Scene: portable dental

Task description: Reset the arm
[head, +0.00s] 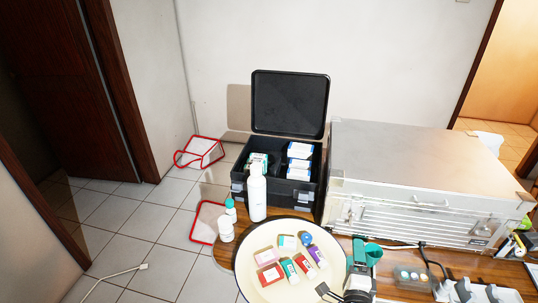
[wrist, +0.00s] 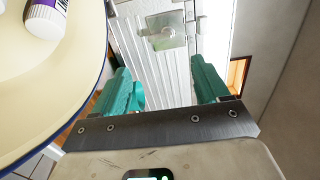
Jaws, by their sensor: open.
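My gripper (head: 366,252) has green fingers and is low in the head view, just right of the round cream tray (head: 250,268). In the wrist view my gripper (wrist: 166,84) has its two green fingers wide apart with nothing between them. A metal case (head: 415,185) with a ribbed front stands beyond it; its latch plate (wrist: 165,30) shows past the fingers. The tray's blue rim (wrist: 98,75) is close on the left of the wrist view. Most of my arm is outside the head view.
Several small boxes and bottles, including a red box (head: 270,274), lie on the tray. A white bottle (head: 257,196) stands behind it. An open black case (head: 290,88) holds boxes. A shallow tray (head: 412,277) and cables sit at right. Tiled floor (head: 130,225) is open at left.

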